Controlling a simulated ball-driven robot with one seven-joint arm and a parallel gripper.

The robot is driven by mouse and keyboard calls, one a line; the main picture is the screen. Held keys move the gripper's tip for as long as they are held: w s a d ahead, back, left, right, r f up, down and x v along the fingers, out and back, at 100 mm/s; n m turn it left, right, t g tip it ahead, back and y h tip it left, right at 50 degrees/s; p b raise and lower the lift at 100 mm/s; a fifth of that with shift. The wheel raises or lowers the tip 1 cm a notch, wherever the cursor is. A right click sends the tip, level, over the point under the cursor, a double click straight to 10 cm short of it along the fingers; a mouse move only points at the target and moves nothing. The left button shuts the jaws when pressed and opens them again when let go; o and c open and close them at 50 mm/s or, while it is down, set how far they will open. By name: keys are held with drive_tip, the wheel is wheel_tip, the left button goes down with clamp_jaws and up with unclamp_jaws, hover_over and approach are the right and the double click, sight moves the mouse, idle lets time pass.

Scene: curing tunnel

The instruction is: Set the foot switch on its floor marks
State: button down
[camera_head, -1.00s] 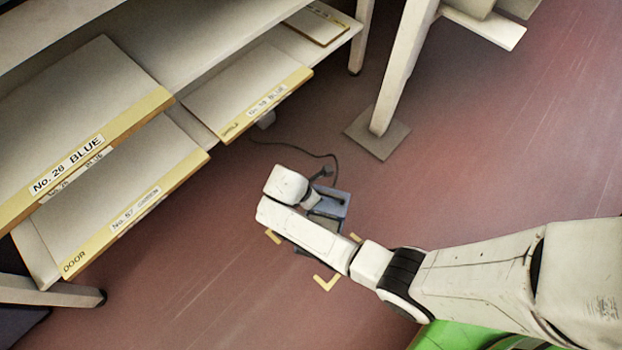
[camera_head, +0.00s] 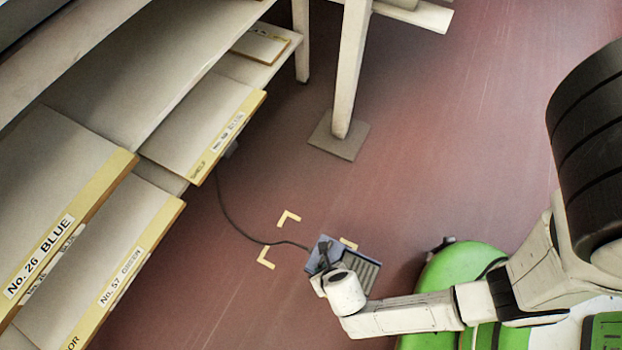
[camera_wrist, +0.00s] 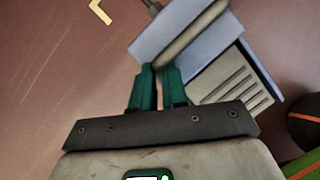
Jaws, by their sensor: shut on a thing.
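The foot switch (camera_head: 368,269) is a blue-grey box with a ribbed pedal and a raised bar. My gripper (camera_head: 324,262) is shut on this bar; in the wrist view, the teal fingers (camera_wrist: 158,84) close against the bar of the foot switch (camera_wrist: 228,75). The yellow corner floor marks show at the far left (camera_head: 288,218), near left (camera_head: 266,258) and, partly covered, behind the switch (camera_head: 348,244). The switch appears over the right side of the marked area, turned at an angle. I cannot tell whether it touches the floor. Any fourth mark is hidden.
A dark cable (camera_head: 238,228) runs from the switch across the floor to below the shelves. Shelves with labelled yellow edges (camera_head: 110,285) stand at left. A white post on a floor plate (camera_head: 340,140) stands behind. My green base is at lower right; red floor between is clear.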

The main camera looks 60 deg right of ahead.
drive_tip(key=w+f+b, duration=0.3)
drive_tip(key=w+f, duration=0.1)
drive_tip(key=w+d+f+b, duration=0.1)
drive_tip(key=w+f+b, duration=0.3)
drive_tip(key=w, duration=0.1)
drive_tip(key=w+f+b, duration=0.3)
drive_tip(key=w+f, duration=0.1)
drive_tip(key=shift+w+d+f+b, duration=0.3)
drive_tip(key=shift+d+f+b, duration=0.05)
drive_tip(key=shift+f+b, duration=0.05)
drive_tip(key=c, duration=1.1)
unclamp_jaws()
drive_tip(key=shift+s, duration=0.1)
drive_tip(key=shift+c, duration=0.2)
